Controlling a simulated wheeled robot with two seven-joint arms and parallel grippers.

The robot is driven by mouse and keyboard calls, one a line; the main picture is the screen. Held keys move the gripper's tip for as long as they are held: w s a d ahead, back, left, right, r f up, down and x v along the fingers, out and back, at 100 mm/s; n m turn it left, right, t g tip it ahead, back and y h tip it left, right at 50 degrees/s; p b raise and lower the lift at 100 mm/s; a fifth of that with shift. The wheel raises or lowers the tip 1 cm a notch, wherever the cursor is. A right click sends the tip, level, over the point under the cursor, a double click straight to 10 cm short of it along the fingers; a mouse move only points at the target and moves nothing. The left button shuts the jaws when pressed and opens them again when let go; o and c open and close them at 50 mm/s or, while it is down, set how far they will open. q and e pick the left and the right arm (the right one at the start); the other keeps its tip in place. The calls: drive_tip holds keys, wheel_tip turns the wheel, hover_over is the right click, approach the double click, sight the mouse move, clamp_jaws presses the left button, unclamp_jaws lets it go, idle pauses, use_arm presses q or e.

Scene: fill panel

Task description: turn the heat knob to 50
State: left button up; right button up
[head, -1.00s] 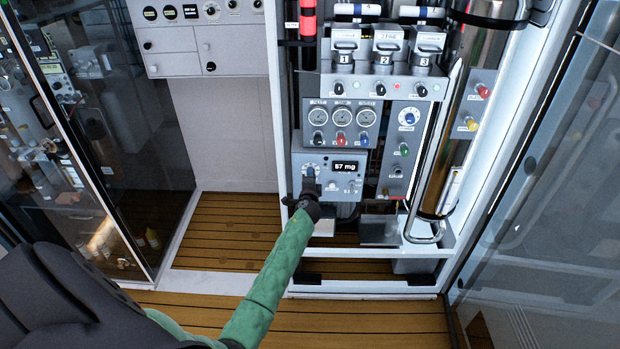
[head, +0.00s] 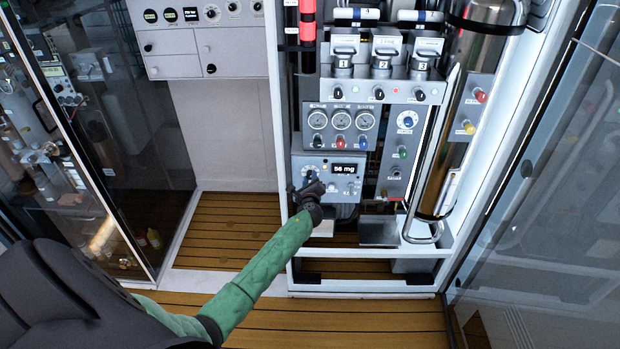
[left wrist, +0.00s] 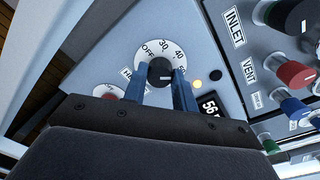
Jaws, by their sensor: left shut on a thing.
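The heat knob (left wrist: 160,69) is a small black knob on a white round dial (left wrist: 150,49) marked OFF, 30, 40 and 50. In the left wrist view my left gripper (left wrist: 164,80) has its two blue fingers shut around the knob, one on each side, hiding the lower part of the dial. In the head view my left gripper (head: 310,180) is at the left side of the grey control box, covering most of the knob. The box's display (head: 345,169) reads about 56 mg; part of it shows in the left wrist view (left wrist: 210,104). My right gripper is not in view.
Three gauges (head: 341,120) with coloured knobs sit just above the box. INLET and VENT knobs, the latter red (left wrist: 296,74), are close at the right in the wrist view. A shiny vertical cylinder (head: 436,150) stands right of the panel. Wooden floor lies below.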

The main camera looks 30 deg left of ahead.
use_arm(q)
drive_tip(key=shift+f+m+p, duration=0.1)
drive_tip(key=shift+m+p, duration=0.2)
drive_tip(key=shift+m, duration=0.7)
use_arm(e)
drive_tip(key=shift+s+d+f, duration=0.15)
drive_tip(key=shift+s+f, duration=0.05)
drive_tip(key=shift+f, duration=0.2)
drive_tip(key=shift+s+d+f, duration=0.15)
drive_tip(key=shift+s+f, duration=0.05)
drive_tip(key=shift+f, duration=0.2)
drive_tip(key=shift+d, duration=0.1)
use_arm(q)
drive_tip(key=o, duration=1)
drive_tip(key=shift+c, duration=0.2)
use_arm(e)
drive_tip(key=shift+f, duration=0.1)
